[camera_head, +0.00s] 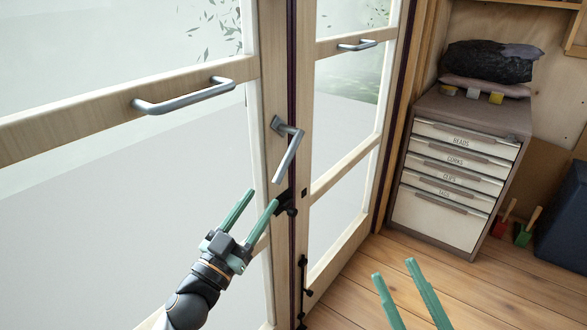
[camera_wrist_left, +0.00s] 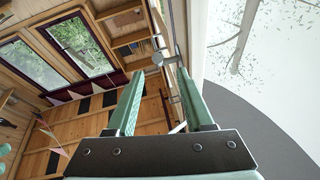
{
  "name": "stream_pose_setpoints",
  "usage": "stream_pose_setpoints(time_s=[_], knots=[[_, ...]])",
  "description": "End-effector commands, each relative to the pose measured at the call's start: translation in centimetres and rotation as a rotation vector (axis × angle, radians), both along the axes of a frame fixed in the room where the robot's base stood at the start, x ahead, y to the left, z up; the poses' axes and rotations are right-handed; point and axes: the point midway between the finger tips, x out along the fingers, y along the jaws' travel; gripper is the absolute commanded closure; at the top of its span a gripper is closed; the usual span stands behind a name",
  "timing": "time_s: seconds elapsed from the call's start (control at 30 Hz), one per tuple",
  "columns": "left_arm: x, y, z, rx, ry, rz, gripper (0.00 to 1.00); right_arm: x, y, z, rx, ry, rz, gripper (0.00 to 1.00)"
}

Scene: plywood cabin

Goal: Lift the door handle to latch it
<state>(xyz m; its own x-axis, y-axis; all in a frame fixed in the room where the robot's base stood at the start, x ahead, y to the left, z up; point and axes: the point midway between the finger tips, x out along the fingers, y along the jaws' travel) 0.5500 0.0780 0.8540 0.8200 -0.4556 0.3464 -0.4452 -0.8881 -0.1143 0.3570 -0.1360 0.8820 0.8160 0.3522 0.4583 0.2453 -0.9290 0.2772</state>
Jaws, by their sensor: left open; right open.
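The grey metal door handle (camera_head: 291,153) is on the meeting stile of the glazed wooden double door (camera_head: 274,85). Its lever hangs steeply down, its free end pointing down and slightly left. My left gripper (camera_head: 263,197) is open and empty, just below and left of the lever's lower end, apart from it in the head view. In the left wrist view its two green fingers (camera_wrist_left: 161,75) are spread, with the door's edge running close by on the right. I cannot tell the lever clearly there. My right gripper (camera_head: 394,268) is open over the floor at the lower right, away from the door.
Two grey pull bars are fixed across the left door leaf (camera_head: 185,102) and right leaf (camera_head: 357,45). Dark bolt fittings (camera_head: 290,209) sit low on the stile. A drawer cabinet (camera_head: 462,160) stands at the right. The wooden floor (camera_head: 350,300) before the door is clear.

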Motion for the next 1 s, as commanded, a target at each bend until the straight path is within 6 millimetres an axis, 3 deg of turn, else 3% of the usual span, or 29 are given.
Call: stream_pose_setpoints(time_s=[0.27, 0.53, 0.83, 1.0], knots=[[0.9, -1.1, 1.2, 0.004, -0.045, -0.032, 0.48, -0.9, 0.2, 1.1, 0.0, -0.075, 0.015, 0.53], [4.4, -3.3, 2.9, 0.005, -0.047, -0.03, 0.48, -1.9, 0.4, 2.4, -0.002, -0.149, 0.028, 0.53], [8.4, -5.7, 4.7, 0.004, -0.044, -0.03, 0.48, -4.7, 0.8, 5.7, -0.005, -0.333, 0.066, 0.53], [9.7, -6.4, 5.3, 0.004, -0.042, -0.029, 0.48, -4.8, 0.9, 5.5, -0.002, -0.34, 0.073, 0.53]])
